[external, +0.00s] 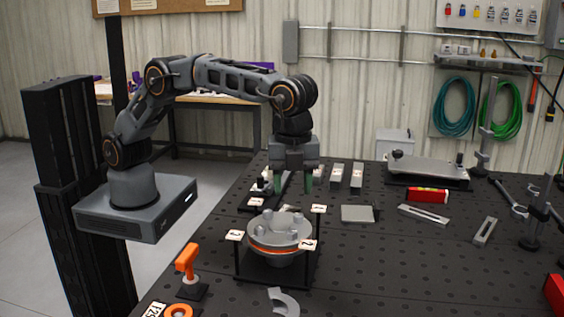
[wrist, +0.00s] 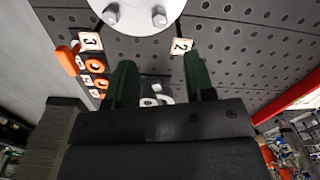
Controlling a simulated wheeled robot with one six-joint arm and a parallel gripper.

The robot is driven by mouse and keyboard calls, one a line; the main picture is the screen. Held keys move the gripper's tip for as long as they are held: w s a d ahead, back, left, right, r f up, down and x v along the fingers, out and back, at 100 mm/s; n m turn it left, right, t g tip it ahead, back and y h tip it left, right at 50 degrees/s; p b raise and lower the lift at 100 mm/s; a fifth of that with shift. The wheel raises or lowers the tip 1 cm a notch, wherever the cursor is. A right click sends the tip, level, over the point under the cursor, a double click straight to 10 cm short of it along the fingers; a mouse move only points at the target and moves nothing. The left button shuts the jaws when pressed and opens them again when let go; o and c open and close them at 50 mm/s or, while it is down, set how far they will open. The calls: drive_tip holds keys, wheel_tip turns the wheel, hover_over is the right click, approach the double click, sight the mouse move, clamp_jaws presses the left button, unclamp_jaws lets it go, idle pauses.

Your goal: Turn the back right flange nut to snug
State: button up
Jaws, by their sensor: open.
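The round grey flange (external: 278,243) with an orange band sits on a black stand on the dark bench. Several upright nuts or studs stand on its top. The back right one (external: 291,216) is near a white tag at the back right. My gripper (external: 293,187) hangs with green fingers pointing down, above and behind the flange in the picture. Its fingers are apart with nothing between them. In the wrist view part of the flange (wrist: 137,8) shows at the top edge with two bolt heads, beyond my open fingers (wrist: 158,68). The back right nut cannot be told apart there.
Numbered white tags (external: 308,245) surround the flange. A red box (external: 428,195), slotted bars (external: 423,215) and a grey plate (external: 357,214) lie to the right. Bench surface right of the flange is mostly free.

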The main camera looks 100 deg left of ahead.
sight(294, 231)
drive_tip(key=shift+r, duration=1.85)
drive_tip(key=f+n, duration=0.6)
drive_tip(key=f, duration=0.1)
drive_tip(key=f+n+b, duration=0.1)
drive_tip(key=f+n, duration=0.5)
drive_tip(key=f, duration=0.1)
drive_tip(key=shift+w, duration=0.2)
drive_tip(key=shift+c, duration=0.5)
clamp_jaws()
